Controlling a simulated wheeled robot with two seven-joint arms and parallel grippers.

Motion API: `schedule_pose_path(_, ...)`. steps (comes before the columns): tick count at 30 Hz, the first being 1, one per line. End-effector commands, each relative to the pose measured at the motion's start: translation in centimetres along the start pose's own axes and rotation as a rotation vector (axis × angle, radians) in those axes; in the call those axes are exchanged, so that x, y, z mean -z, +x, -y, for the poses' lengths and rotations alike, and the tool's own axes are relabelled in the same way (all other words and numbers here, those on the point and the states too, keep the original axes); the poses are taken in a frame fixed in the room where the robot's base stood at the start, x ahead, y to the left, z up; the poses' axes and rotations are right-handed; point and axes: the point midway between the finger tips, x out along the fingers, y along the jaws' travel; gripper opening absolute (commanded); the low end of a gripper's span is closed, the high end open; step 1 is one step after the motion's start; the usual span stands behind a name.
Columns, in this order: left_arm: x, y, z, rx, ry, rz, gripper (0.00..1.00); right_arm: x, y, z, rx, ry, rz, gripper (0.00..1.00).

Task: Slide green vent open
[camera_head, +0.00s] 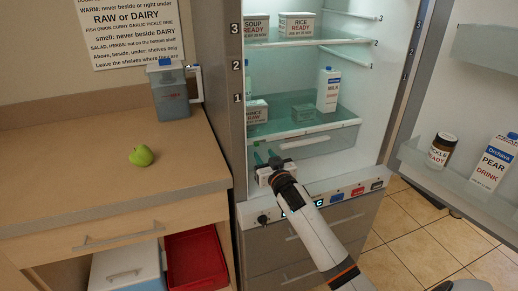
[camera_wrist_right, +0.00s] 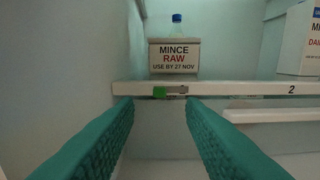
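The green vent (camera_wrist_right: 165,91) is a small green piece with a grey part at its right, on the front edge of a white shelf (camera_wrist_right: 240,88) in the right wrist view. I cannot make it out in the head view. My right gripper (camera_wrist_right: 160,104) is open, its two teal fingers apart, with the vent in view between and just beyond the tips. I cannot tell whether they touch the shelf edge. In the head view my right gripper (camera_head: 265,157) reaches into the lower left of the open fridge. My left gripper is not in view.
A MINCE RAW box (camera_wrist_right: 174,57) stands on the shelf behind the vent. A milk carton (camera_head: 328,90) stands on the fridge shelf. The counter left holds a green apple (camera_head: 141,155) and a jug (camera_head: 170,92).

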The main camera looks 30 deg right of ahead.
Motion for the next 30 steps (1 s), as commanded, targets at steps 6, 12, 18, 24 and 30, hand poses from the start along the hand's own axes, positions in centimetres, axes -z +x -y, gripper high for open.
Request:
schedule_pose_path(6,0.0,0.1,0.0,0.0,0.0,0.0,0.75,0.0,3.8,-0.1,0.0,0.0,0.0,0.36)
schedule_pose_path(12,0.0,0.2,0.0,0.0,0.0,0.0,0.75,0.0,5.4,0.0,0.0,-0.001,0.0,0.36)
schedule_pose_path(18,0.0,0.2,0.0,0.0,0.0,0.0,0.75,0.1,5.7,0.0,-0.001,-0.002,-0.001,0.36)
schedule_pose_path(24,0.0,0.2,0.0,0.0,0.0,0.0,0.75,0.1,5.6,0.0,0.0,-0.001,-0.001,0.25)
schedule_pose_path(30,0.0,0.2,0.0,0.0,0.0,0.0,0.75,0.1,5.6,0.0,0.0,-0.001,-0.001,0.0)
